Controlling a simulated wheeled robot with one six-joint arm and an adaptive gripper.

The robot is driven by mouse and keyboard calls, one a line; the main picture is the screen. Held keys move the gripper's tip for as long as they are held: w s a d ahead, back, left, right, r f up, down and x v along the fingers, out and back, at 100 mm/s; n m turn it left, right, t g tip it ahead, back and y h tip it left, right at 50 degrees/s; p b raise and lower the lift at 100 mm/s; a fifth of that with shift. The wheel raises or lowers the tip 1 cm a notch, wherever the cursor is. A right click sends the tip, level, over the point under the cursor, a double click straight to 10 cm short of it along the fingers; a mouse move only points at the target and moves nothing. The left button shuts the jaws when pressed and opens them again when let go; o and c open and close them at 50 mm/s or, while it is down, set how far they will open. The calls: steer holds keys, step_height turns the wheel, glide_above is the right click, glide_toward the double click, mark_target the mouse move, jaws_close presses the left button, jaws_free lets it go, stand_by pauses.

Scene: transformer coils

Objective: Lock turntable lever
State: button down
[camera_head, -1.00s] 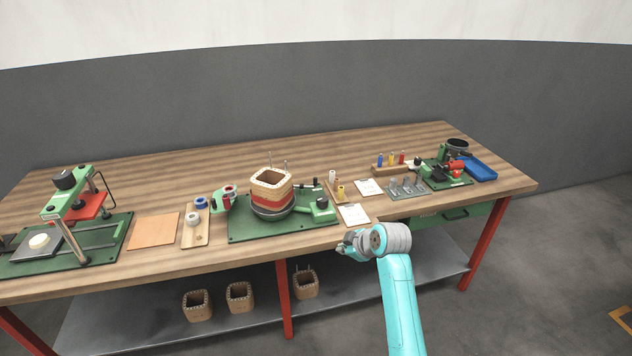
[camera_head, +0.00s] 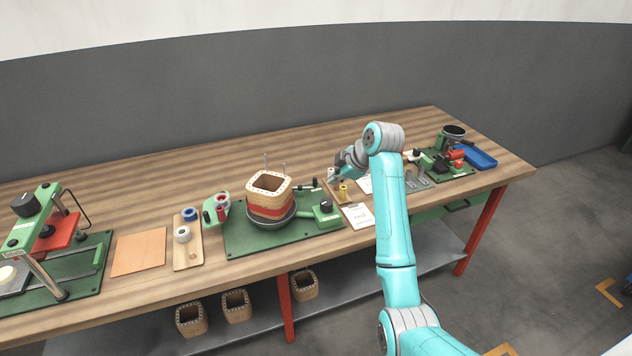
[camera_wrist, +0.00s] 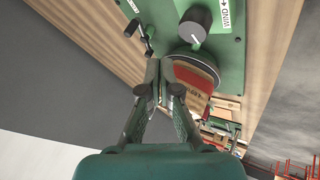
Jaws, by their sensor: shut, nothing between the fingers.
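The turntable (camera_head: 271,222) is a dark round plate on a green base (camera_head: 240,242), with a square wooden coil form (camera_head: 268,195) wound in red and tan standing on it. A small black-tipped lever (camera_head: 313,184) stands on the base, right of the coil. It also shows in the wrist view (camera_wrist: 137,27), at the upper left, ahead of the fingertips. A black knob (camera_head: 326,206) sits in front of it, marked WIND in the wrist view. My gripper (camera_wrist: 157,76) is shut and empty. In the head view my gripper (camera_head: 335,174) is above the table, right of the lever and apart from it.
A red-and-green tool (camera_head: 217,207) stands left of the turntable. A blue tray (camera_head: 477,158) is at the far right. Table behind the coil is clear.

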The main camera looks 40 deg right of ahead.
glide_toward(311, 188)
steer(key=a+f, duration=0.1)
steer(key=s+a+f, duration=0.1)
steer(key=f, duration=0.1)
steer(key=shift+a+f, duration=0.2)
steer(key=shift+f, duration=0.1)
steer(key=w, duration=0.1)
steer(key=w+d, duration=0.1)
steer(key=shift+w+d, duration=0.55)
steer(key=shift+w, duration=0.2)
